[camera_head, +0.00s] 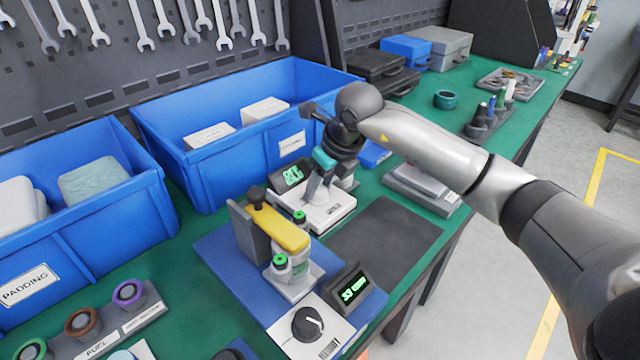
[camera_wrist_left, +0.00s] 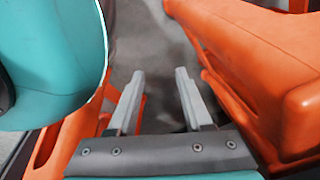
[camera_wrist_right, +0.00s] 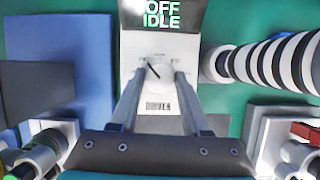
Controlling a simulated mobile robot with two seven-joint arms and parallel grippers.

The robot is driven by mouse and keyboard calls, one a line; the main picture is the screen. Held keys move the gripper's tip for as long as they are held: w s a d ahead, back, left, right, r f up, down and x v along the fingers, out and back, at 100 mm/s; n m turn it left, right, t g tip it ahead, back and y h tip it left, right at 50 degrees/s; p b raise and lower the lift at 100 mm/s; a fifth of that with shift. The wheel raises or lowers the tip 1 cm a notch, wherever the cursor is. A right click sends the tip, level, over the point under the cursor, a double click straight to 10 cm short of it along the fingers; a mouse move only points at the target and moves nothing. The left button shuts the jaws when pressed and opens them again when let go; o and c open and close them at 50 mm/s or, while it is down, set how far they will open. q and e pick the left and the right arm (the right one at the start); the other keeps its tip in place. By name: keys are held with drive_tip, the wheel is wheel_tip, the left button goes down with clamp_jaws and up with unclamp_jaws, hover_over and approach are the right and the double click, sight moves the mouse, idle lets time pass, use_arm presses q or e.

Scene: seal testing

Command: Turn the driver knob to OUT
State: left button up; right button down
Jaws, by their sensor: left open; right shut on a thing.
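The driver knob (camera_wrist_right: 163,68) is a small pale round knob with a dark pointer line, on a white panel lettered DRIVER (camera_wrist_right: 158,106). The pointer slants toward the upper left. The display (camera_wrist_right: 163,14) above it reads OFF IDLE. My right gripper (camera_wrist_right: 159,78) is shut on the knob, one finger at each side. In the head view my right gripper (camera_head: 318,192) reaches down onto the white driver box (camera_head: 328,214) beside its lit display (camera_head: 290,176), and hides the knob. My left gripper (camera_wrist_left: 160,76) is open and empty, and shows only in the left wrist view.
A yellow-armed clamp fixture (camera_head: 277,228) stands left of the driver box. A black dial (camera_head: 307,323) and green-lit display (camera_head: 353,290) stand in front. Blue bins (camera_head: 215,165) line the back. A dark mat (camera_head: 385,238) lies clear at right. Orange parts (camera_wrist_left: 255,60) flank my left gripper.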

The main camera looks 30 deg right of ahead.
drive_tip(key=shift+w+d+n+y, duration=0.1)
drive_tip(key=shift+n+y, duration=0.3)
drive_tip(key=shift+n, duration=0.5)
drive_tip(key=shift+n+g+y, duration=0.3)
drive_tip(key=shift+n+y, duration=0.1)
drive_tip(key=shift+n, duration=0.7)
drive_tip(key=shift+n+g+y, duration=0.4)
drive_tip(key=shift+n, duration=1)
use_arm(q)
drive_tip(key=shift+s+a+f, duration=0.1)
drive_tip(key=shift+s+a, duration=0.1)
drive_tip(key=shift+s, duration=0.35)
use_arm(e)
drive_tip(key=shift+w, duration=0.1)
use_arm(q)
drive_tip(key=shift+w, duration=0.15)
use_arm(e)
drive_tip(key=shift+n, duration=0.4)
drive_tip(key=shift+c, duration=1.9)
unclamp_jaws()
drive_tip(key=shift+d+r, duration=0.1)
drive_tip(key=shift+r, duration=0.05)
